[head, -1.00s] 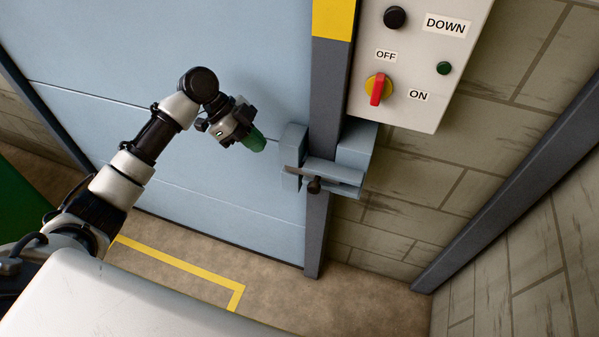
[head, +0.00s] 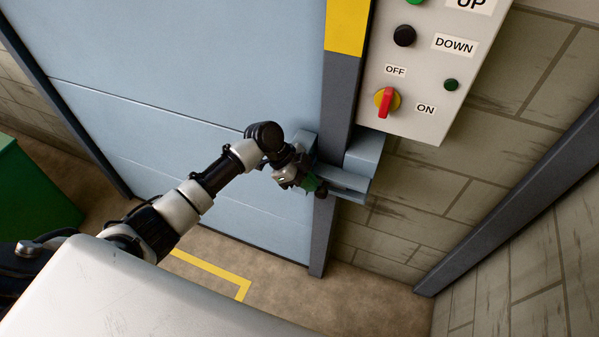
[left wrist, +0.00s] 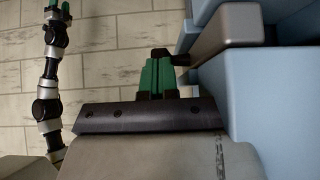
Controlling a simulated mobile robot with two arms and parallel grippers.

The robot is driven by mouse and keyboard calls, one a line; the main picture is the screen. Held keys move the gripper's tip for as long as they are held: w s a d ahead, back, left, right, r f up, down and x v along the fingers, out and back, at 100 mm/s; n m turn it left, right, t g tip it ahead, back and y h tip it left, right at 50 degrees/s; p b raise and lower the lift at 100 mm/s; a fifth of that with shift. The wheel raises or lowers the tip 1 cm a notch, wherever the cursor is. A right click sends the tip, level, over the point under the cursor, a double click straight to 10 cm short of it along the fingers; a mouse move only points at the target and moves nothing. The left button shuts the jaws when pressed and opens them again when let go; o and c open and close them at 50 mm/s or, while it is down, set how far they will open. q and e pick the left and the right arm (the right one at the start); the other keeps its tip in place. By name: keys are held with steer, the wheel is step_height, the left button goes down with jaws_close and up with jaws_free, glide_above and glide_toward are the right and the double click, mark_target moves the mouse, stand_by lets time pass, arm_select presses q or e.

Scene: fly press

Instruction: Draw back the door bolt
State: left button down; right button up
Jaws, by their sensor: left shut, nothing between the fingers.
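The bolt (head: 345,181) is a grey bar in blue brackets across the door's right edge and the dark post. Its grey-brown bar (left wrist: 228,32) and dark knob (left wrist: 181,59) show in the left wrist view. My left gripper (head: 314,184) is shut and empty at the bolt and hides the knob in the head view. In the left wrist view its green fingers (left wrist: 157,74) are just left of the knob; I cannot tell if they touch it. My right gripper (left wrist: 60,5) shows at the top left of that view, its two green fingers apart, partly cut off.
The pale blue door (head: 180,110) fills the left. A control box (head: 425,75) with buttons and a red switch (head: 386,102) hangs above the bolt. A brick wall (head: 440,190) lies to the right. A green object (head: 35,190) stands at far left.

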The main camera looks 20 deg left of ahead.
stand_by(0.3)
arm_select(q)
steer(key=d, duration=0.6)
steer(key=shift+d+b, duration=0.1)
steer(key=shift+b, duration=0.3)
steer(key=shift+s, duration=0.1)
